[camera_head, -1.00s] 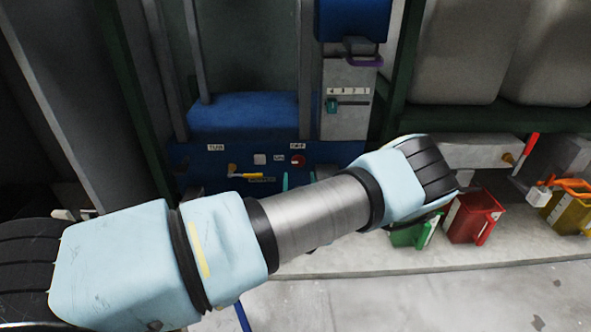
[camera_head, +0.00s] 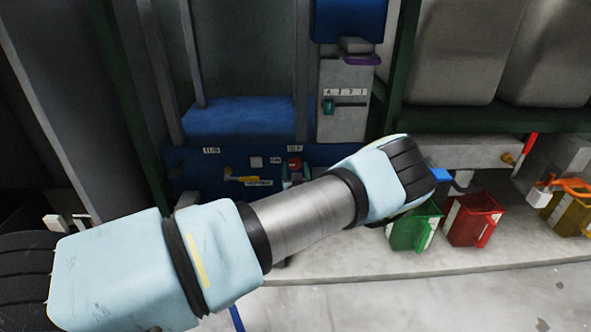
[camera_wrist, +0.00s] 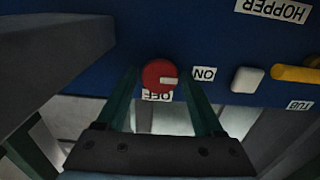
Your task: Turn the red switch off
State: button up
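The red switch (camera_wrist: 160,75) is a round knob on the blue panel, with a white mark pointing right toward the ON label (camera_wrist: 204,74). The OFF label (camera_wrist: 157,96) is just below the knob in the wrist view. My gripper (camera_wrist: 160,84) is open, with one teal finger on each side of the knob. A gap seems to show between each finger and the knob; I cannot tell if they touch. In the head view the red switch (camera_head: 295,164) shows above my arm, which hides most of my gripper.
A white button (camera_wrist: 247,80) and a yellow handle (camera_wrist: 296,74) are to the right of the switch in the wrist view. A green bin (camera_head: 412,229) and a red bin (camera_head: 473,219) stand on the ledge at right. The floor at front right is clear.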

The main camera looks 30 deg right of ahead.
jog(key=c, duration=1)
jog(key=shift+m, duration=0.3)
jog(key=m, duration=0.3)
jog(key=shift+m, duration=0.4)
jog(key=m, duration=0.4)
jog(key=shift+m, duration=0.3)
jog(key=m, duration=0.4)
jog(key=shift+a+m, duration=0.1)
jog(key=shift+m, duration=0.2)
jog(key=m+b, duration=0.1)
jog(key=m, duration=0.3)
jog(key=shift+r, duration=0.1)
jog(key=shift+m, duration=0.3)
